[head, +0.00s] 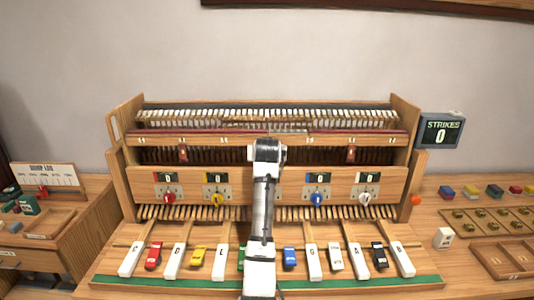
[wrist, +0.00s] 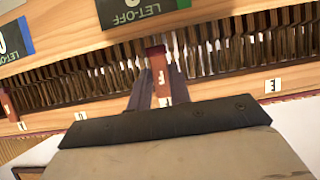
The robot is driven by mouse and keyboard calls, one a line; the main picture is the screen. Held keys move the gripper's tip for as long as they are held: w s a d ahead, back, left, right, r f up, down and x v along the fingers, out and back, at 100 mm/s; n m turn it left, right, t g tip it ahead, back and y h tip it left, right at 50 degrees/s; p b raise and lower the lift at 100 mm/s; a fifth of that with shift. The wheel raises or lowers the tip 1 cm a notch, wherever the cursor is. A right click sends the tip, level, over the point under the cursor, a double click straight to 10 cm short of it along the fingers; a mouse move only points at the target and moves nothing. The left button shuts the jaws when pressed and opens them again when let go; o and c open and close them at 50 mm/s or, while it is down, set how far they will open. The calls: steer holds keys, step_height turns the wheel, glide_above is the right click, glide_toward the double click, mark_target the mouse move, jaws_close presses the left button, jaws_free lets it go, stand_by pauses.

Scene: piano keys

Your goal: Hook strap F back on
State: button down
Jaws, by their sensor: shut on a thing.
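In the wrist view a red-brown strap (wrist: 158,66) with a pale letter, which looks like F, lies between the two slim grey fingers of my gripper (wrist: 160,88). The gripper is shut on it. The strap's upper end reaches the row of dark slats; its lower end is by the wooden rail. I cannot tell whether its end is on a hook. In the head view my arm covers the middle of the piano action, so the strap and fingertips are hidden there.
Another red-brown strap (wrist: 8,106) shows at the left edge of the wrist view. A tag marked E (wrist: 272,86) sits on the rail to the right. In the head view straps hang at left (head: 183,153) and right (head: 351,154). The strikes display (head: 441,131) reads 0.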

steer(key=c, duration=1.3)
jaws_free()
steer(key=b+v, duration=0.5)
steer(key=v, duration=0.8)
steer(key=shift+s+r, duration=0.2)
steer(key=shift+s, duration=0.15)
